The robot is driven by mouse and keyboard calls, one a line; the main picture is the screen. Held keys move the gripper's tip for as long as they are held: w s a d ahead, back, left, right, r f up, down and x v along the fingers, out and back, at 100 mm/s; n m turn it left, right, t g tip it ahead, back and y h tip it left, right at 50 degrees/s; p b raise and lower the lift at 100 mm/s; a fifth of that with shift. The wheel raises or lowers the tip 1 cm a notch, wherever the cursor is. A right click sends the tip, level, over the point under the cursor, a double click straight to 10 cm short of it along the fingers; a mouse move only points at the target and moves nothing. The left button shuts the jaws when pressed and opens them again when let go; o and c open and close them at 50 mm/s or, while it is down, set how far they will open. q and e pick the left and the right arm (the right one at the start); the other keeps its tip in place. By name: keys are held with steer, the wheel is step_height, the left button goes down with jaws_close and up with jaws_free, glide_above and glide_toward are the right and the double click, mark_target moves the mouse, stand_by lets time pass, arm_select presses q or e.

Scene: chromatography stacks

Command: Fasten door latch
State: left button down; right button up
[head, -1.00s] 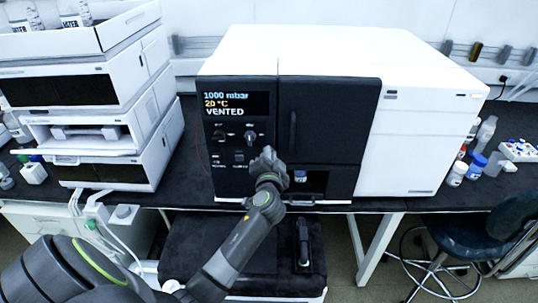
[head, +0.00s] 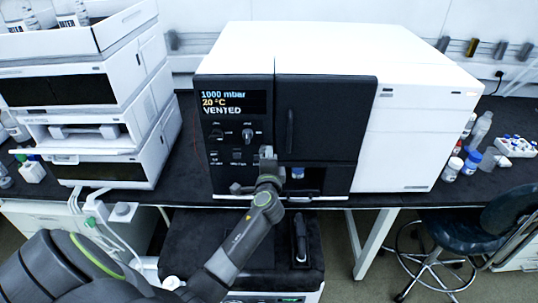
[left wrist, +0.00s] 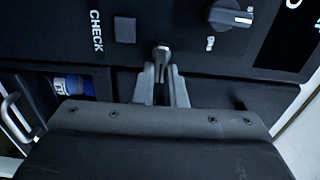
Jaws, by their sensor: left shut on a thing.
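The black instrument door (head: 325,112) with its upright handle (head: 290,131) is closed on the front of the white instrument in the head view. My left gripper (head: 267,153) is at the panel just left of the door's lower edge. In the left wrist view my left gripper's fingers (left wrist: 162,76) are close together around a small grey metal lever, the door latch (left wrist: 162,52). The fingers hide its lower part. In the head view the gripper covers the latch. My right gripper is not in view.
The panel has a display reading VENTED (head: 222,112) and several knobs. A knob (left wrist: 230,16) and a square CHECK button (left wrist: 125,29) sit near the fingers. A blue-capped bottle (left wrist: 72,85) stands in a recess beside them. Stacked white modules (head: 105,130) stand at left.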

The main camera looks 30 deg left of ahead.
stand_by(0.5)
arm_select(q)
steer(key=c, duration=1.5)
jaws_free()
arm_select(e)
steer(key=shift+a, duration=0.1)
